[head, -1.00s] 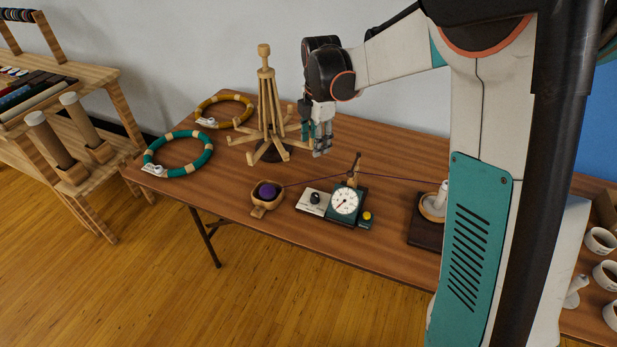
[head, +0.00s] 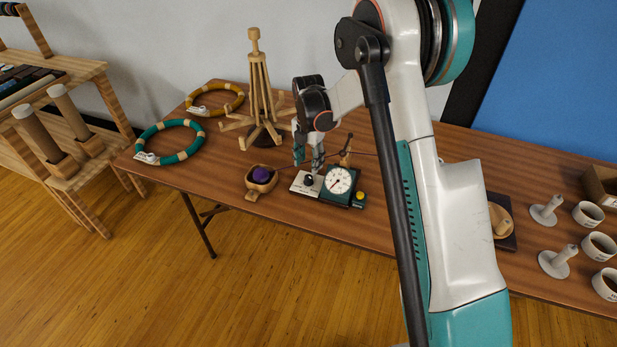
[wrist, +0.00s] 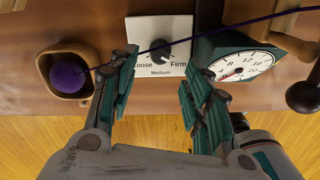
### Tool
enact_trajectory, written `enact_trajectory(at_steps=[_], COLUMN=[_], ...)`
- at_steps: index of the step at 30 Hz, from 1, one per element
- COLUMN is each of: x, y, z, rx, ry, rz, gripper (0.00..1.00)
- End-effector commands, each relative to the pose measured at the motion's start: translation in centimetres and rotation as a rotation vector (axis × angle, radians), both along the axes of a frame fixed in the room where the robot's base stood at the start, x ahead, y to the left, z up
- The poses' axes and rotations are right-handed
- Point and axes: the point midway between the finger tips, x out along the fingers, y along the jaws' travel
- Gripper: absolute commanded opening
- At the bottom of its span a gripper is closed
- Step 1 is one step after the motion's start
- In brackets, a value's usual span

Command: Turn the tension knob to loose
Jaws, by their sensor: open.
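The tension knob (wrist: 160,49) is a small black dial on a white plate (wrist: 143,28). In the wrist view the plate reads Loose at left, Medium below and Firm at right. I cannot tell for sure which mark the knob points to. The knob also shows in the head view (head: 309,180), just below my gripper. My gripper (head: 309,166) is open and points down over the plate. In the wrist view its two fingers (wrist: 158,82) stand apart on either side of the knob's line, with nothing between them.
A green-cased dial gauge (head: 339,180) stands right beside the plate. A wooden bowl with a purple yarn ball (head: 261,174) is to the left. Purple yarn (wrist: 120,62) runs across the plate. A wooden yarn swift (head: 257,95) stands behind, near my gripper.

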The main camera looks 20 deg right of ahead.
Motion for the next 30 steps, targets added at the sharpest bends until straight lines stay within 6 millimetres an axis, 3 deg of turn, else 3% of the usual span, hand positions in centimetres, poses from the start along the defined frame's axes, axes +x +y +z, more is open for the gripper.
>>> enact_trajectory(at_steps=[3, 9, 23, 28, 29, 30], x=[0.0, 0.0, 0.0, 0.0, 0.0, 0.0], y=[0.0, 0.0, 0.0, 0.0, 0.0, 0.0], z=[-2.6, -5.1, -6.0, -6.0, -6.0, -6.0], rx=[0.000, 0.000, 0.000, 0.000, 0.000, 0.000], ry=[0.000, 0.000, 0.000, 0.000, 0.000, 0.000], rz=[0.000, -0.001, -0.001, -0.001, -0.001, -0.001], gripper=[0.45, 0.45, 0.45, 0.06, 0.00, 0.00])
